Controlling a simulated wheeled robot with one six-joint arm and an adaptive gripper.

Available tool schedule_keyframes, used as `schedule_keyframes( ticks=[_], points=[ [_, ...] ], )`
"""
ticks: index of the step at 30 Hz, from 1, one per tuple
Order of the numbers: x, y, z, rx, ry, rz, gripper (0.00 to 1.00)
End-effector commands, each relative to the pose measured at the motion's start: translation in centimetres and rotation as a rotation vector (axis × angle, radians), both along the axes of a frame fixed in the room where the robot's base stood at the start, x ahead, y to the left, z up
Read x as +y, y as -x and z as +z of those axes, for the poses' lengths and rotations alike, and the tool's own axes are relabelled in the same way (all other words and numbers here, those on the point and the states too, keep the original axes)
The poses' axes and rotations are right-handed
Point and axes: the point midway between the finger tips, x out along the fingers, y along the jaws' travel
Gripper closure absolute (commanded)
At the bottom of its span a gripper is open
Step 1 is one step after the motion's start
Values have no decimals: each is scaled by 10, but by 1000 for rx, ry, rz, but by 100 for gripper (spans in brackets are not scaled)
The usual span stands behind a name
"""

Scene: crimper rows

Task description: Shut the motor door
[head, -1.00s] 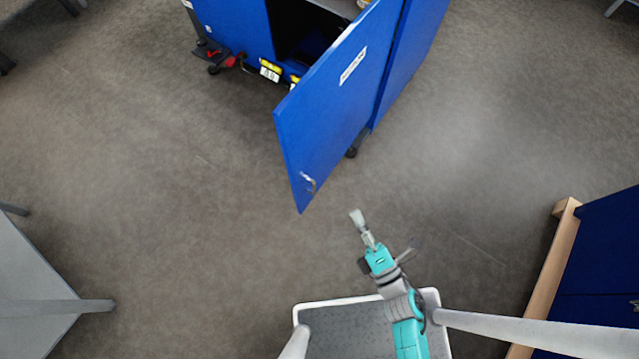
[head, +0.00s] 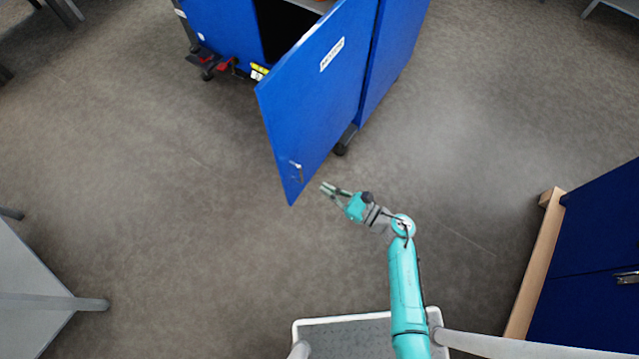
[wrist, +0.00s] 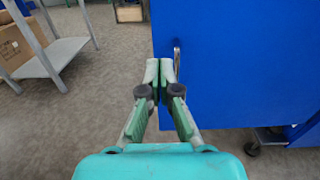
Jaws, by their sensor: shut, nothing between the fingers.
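The motor door (head: 318,95) is a blue panel with a white label, standing open from the blue cabinet (head: 396,50) in the head view. Its metal handle (head: 296,171) is near the door's free edge. In the wrist view the door (wrist: 240,65) fills the upper right, and the handle (wrist: 177,58) shows just beyond the fingertips. My gripper (head: 324,187) is to the right of the door's free lower end. Its fingers (wrist: 160,68) are together with nothing between them. I cannot tell whether the fingertips touch the door.
The dark cabinet opening (head: 283,30) shows behind the door. A dark blue cabinet with a wooden edge (head: 535,265) stands at right. A grey table (head: 35,285) is at left. A shelf with a cardboard box (wrist: 14,48) shows in the wrist view. Floor around the door is clear.

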Motion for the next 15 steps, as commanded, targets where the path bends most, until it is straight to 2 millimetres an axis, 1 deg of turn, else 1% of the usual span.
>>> schedule_keyframes(
  ticks=[1,15],
  points=[
    [7,-4,0,0,0,4,100],
    [72,-52,1,1,-2,3,100]
  ],
)
